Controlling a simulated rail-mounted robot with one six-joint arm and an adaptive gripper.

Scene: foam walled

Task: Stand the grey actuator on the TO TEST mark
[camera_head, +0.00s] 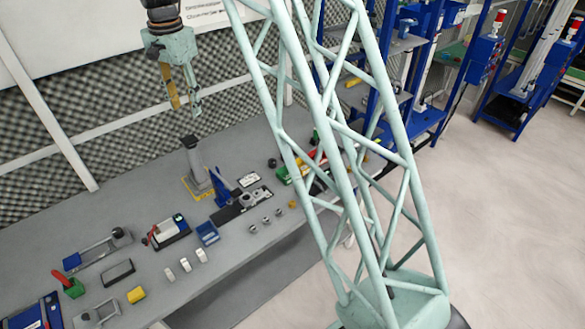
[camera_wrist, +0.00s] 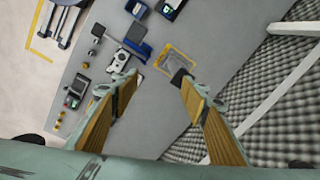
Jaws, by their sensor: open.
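The grey actuator (camera_head: 196,168) stands upright on the bench, a tall grey body with a darker top. Its foot is at a yellow-outlined mark (camera_head: 186,188), whose lettering I cannot read. In the wrist view the dark top of the actuator (camera_wrist: 180,77) shows beside the right fingertip, with the yellow outline (camera_wrist: 163,70) around its base. My gripper (camera_head: 184,108) is open and empty, pointing down above the actuator and apart from it. In the wrist view its two fingers (camera_wrist: 159,80) are spread wide.
A blue device (camera_head: 222,190) stands close to the right of the actuator, by a dark plate with small parts. A blue box (camera_head: 207,233) and several tools lie nearer the front edge. The grey foam wall (camera_head: 110,150) is close behind.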

